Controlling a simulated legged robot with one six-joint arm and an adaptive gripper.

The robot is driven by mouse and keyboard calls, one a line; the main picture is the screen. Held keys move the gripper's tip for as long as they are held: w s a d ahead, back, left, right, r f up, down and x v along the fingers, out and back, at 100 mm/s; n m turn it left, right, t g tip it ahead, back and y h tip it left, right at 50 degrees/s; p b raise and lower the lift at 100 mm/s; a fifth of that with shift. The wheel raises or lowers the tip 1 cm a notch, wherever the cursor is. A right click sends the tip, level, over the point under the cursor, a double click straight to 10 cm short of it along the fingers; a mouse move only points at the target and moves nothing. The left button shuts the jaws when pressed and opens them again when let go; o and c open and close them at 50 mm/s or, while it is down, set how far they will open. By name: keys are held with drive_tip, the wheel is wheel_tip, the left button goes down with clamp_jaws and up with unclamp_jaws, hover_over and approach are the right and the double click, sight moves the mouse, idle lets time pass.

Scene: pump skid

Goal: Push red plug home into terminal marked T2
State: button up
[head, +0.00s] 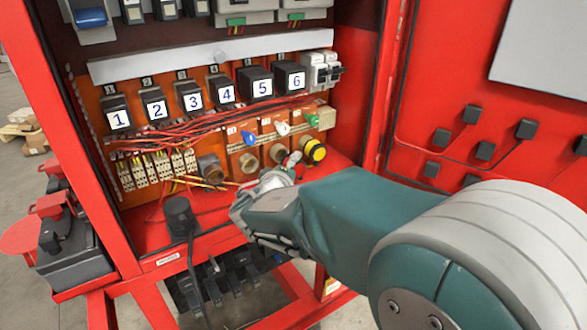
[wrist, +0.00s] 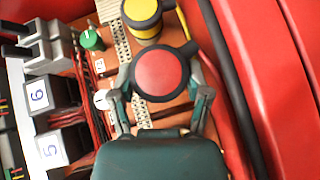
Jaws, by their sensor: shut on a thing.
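A round red plug (wrist: 162,73) with a dark rim is held between the fingers of my gripper (wrist: 161,90) in the wrist view. In the head view my gripper (head: 274,183) is low in the red cabinet, in front of the terminal row, and largely hides the plug. The orange terminal panel (head: 237,139) carries blue, white and green knobs with round brown sockets below. The terminal behind the plug is hidden, and I cannot read a T2 mark. I cannot tell how deep the plug sits.
A yellow plug (head: 314,150) stands right beside my gripper; it also shows in the wrist view (wrist: 142,12). Loose red and yellow wires (head: 185,180) hang at the left. The red cabinet wall (wrist: 225,60) is close on the right in the wrist view.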

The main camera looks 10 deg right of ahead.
drive_tip(key=shift+w+a, duration=0.25)
drive_tip(key=shift+w, duration=0.5)
drive_tip(key=shift+w+a, duration=0.2)
drive_tip(key=shift+w, duration=0.5)
idle(0.5)
drive_tip(key=o, duration=1.2)
drive_tip(key=shift+c, duration=0.2)
drive_tip(key=v, duration=1.2)
